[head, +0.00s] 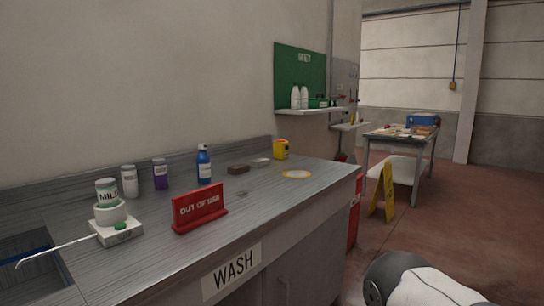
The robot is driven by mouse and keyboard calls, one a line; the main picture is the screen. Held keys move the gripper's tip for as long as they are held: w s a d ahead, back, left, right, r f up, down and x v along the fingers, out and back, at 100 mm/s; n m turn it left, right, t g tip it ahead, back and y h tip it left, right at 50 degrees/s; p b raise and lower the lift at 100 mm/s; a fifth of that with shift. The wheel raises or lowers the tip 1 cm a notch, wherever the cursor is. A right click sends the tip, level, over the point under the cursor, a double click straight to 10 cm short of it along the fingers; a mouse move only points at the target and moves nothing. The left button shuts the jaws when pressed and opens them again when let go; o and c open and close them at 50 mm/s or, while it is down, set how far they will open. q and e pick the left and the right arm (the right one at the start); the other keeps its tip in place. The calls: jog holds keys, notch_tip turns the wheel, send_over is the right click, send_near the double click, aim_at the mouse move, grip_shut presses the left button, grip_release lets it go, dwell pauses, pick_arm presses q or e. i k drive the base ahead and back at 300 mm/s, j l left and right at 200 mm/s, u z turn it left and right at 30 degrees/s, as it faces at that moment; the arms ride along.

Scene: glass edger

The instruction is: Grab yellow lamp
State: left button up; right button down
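No thing in the head view is plainly a yellow lamp. A small yellow container-like object (281,149) stands upright at the far back end of the grey counter (265,215), near the wall; I cannot tell whether it is a lamp. A small yellow object (452,86) hangs on a cord by the far wall. Neither of my grippers is in view.
On the counter are a red "out of use" sign (200,208), a blue bottle (204,165), a yellow-rimmed disc (297,174), jars and a white scale (116,232). A yellow floor sign (383,192) stands before a far table (402,138). Red floor (480,210) is open at right.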

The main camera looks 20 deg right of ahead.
aim_at(280, 152)
jog(key=i+l+u, duration=0.1)
jog(key=i+l, duration=0.2)
jog(key=l, duration=0.35)
jog(key=i+l, duration=0.3)
jog(key=l, duration=0.4)
jog(key=i+l+u, duration=0.15)
jog(key=i+l, duration=0.15)
jog(key=l, duration=0.4)
jog(key=i+l, duration=0.25)
jog(key=l, duration=0.45)
jog(key=i+l+u, duration=0.15)
jog(key=l, duration=0.6)
jog(key=i+l+u, duration=0.1)
jog(key=i+l, duration=0.2)
jog(key=l, duration=0.4)
jog(key=i+l, duration=0.15)
jog(key=l, duration=0.65)
jog(key=i+l+u, duration=0.15)
jog(key=l, duration=0.6)
